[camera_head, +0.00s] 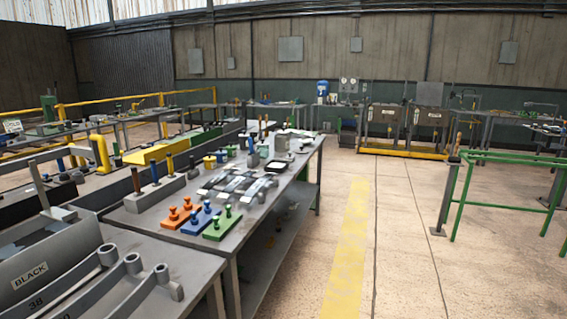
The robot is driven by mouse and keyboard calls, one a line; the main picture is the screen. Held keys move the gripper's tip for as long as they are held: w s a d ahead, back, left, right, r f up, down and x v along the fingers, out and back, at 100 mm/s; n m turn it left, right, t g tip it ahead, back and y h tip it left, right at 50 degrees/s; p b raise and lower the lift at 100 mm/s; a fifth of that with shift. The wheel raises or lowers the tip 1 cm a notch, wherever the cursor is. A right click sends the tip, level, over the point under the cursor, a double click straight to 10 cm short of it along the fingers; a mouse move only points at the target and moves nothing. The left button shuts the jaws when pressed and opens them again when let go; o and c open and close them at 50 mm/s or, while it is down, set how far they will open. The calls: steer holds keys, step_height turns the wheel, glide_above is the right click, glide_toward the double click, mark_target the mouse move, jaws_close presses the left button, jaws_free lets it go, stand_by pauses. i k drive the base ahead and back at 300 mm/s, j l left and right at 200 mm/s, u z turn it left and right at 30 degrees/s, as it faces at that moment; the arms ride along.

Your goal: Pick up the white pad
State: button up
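I cannot single out the white pad with certainty. A pale flat patch (300,133) lies towards the far end of the long grey workbench (232,243), and may be it. A small dark-rimmed square with a pale middle (277,166) lies nearer on the same bench. Both are small and far off, partly crowded by other items. My gripper is not in view.
Orange (181,214), blue (201,220) and green (222,224) knobbed blocks sit on the bench's near part. Grey metal brackets (237,184) lie behind them. A grey bin marked BLACK (50,265) stands at near left. The floor right of the bench (400,250) is clear up to a green rail frame (500,205).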

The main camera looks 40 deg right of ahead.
mark_target(289, 158)
steer(key=i+l+u, duration=0.1)
steer(key=i+l, duration=0.2)
steer(key=i+l+u, duration=0.1)
steer(key=i+l, duration=0.2)
steer(key=l, duration=0.15)
steer(key=i+l+u, duration=0.1)
steer(key=i+l, duration=0.15)
steer(key=l, duration=0.15)
steer(key=i+l+u, duration=0.1)
steer(key=i+l, duration=0.15)
steer(key=l, duration=0.2)
steer(key=i+l+u, duration=0.15)
steer(key=l, duration=0.5)
steer(key=i+l+u, duration=0.2)
steer(key=l, duration=0.45)
steer(key=i+l+u, duration=0.15)
steer(key=l, duration=0.55)
steer(key=l+u, duration=0.2)
steer(key=l, duration=0.45)
